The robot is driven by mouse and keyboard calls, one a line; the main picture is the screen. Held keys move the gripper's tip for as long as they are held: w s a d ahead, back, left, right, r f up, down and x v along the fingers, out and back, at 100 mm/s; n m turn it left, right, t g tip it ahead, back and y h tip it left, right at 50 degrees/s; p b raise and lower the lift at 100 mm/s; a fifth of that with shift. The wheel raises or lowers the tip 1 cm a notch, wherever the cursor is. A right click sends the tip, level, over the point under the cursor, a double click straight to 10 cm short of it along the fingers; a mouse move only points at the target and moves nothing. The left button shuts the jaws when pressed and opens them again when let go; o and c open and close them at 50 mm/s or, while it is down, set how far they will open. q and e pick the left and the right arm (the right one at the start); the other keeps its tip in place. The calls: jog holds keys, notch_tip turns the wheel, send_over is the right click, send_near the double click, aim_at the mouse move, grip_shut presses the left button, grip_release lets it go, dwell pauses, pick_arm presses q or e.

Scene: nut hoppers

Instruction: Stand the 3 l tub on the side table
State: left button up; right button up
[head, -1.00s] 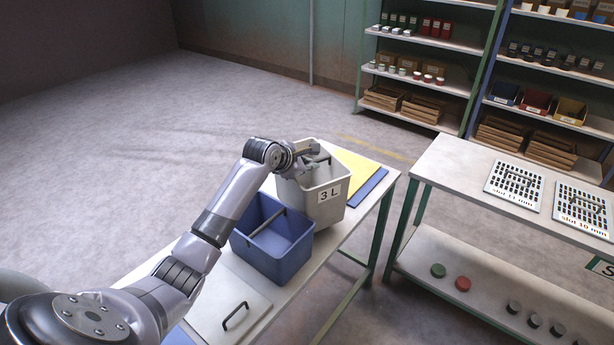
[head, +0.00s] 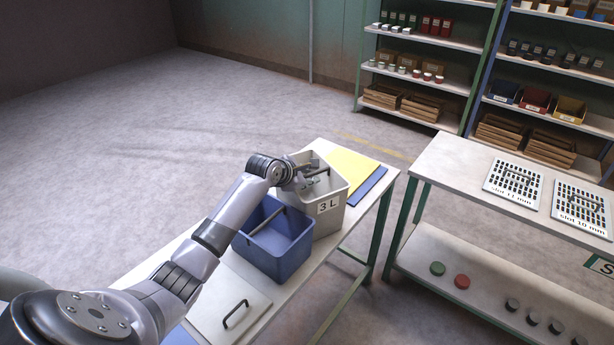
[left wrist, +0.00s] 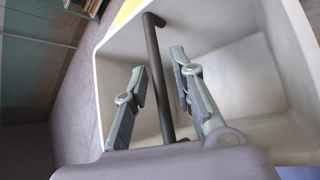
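The light grey tub labelled 3 L (head: 329,205) stands upright on the white-topped table (head: 340,240) in the head view, close beside the blue tub (head: 270,255). Its dark bar handle (left wrist: 158,75) spans the opening in the left wrist view. My left gripper (head: 314,173) is at the handle, inside the tub's mouth. In the left wrist view its two fingers (left wrist: 160,62) are apart, one on each side of the bar, with gaps showing. My right gripper is not in view.
A yellow sheet (head: 350,164) and a blue strip (head: 370,188) lie behind the tub. A lid with a handle (head: 230,305) lies at the near end. Another table with slotted plates (head: 513,184) stands to the right, across a gap.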

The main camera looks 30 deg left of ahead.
pick_arm(q)
jog(key=shift+o, duration=0.3)
jog(key=shift+r, duration=0.1)
jog(key=shift+r, duration=0.1)
jog(key=v, duration=1.2)
jog(key=shift+b, duration=0.3)
